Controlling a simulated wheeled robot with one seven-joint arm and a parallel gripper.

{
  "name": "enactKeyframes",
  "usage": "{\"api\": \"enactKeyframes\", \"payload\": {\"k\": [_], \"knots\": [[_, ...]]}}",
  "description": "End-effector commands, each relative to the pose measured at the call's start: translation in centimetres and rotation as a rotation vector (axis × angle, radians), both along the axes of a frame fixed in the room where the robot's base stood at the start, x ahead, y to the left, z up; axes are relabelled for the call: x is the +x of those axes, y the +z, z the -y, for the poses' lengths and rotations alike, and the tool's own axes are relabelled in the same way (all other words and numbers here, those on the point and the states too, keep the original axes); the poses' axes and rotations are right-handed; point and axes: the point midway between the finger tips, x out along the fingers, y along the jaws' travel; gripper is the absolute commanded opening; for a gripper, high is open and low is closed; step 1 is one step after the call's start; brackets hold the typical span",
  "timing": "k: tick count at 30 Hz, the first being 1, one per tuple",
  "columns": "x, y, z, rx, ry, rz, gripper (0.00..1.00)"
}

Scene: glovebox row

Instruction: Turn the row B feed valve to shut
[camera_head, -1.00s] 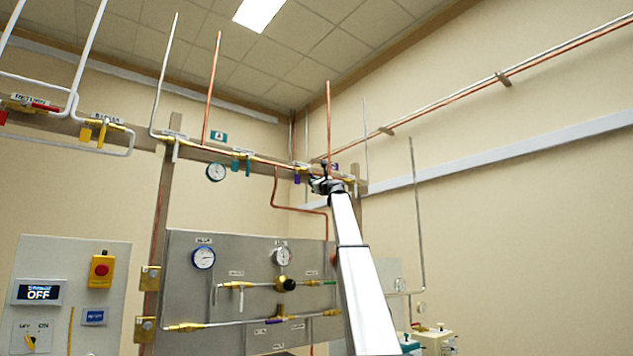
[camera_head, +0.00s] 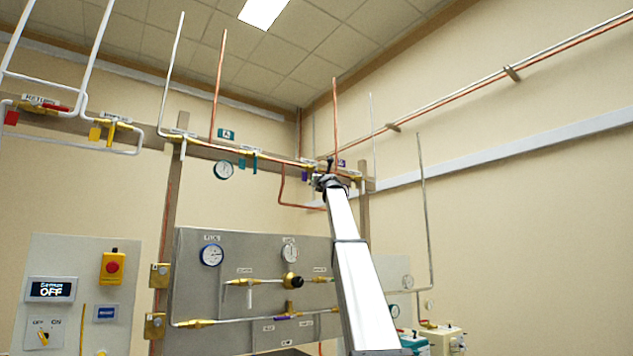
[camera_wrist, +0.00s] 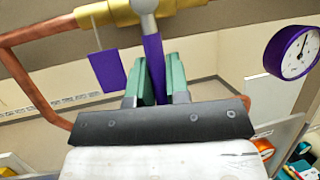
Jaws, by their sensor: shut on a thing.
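In the wrist view a purple lever handle (camera_wrist: 154,62) hangs from a round grey hub on a brass valve body (camera_wrist: 130,10). The handle lies across the line of the copper pipe. My gripper (camera_wrist: 154,82) has green finger pads closed on the handle from both sides. A purple tag (camera_wrist: 107,71) hangs to the left of the handle. In the head view my gripper (camera_head: 331,184) is up at the overhead pipe, at a purple plate (camera_head: 341,163). There my gripper and arm hide most of the valve.
A purple-rimmed gauge (camera_wrist: 292,52) is right of the handle in the wrist view. Teal-handled valves (camera_head: 248,163) and a blue-rimmed gauge (camera_head: 223,170) are further left on the rail. A steel panel (camera_head: 200,285) with gauges and valves stands below. The right wall side is open.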

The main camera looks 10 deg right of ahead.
Motion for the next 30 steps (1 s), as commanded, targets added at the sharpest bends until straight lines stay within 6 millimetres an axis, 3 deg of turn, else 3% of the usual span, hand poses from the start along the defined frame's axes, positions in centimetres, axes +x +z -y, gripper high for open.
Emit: {"api": "enactKeyframes", "payload": {"k": [11,12,14,15,24,30], "knots": [[-0.1,-0.1,-0.1,0.015,0.009,-0.005,0.00],[-0.1,-0.1,-0.1,0.015,0.009,-0.005,0.19],[-0.1,-0.1,-0.1,0.014,0.008,-0.005,0.39],[-0.1,-0.1,-0.1,0.013,0.008,-0.005,0.41],[-0.2,-0.1,-0.1,0.010,0.005,-0.003,0.41],[-1.6,-0.7,0.1,0.011,0.005,-0.002,0.41]]}}
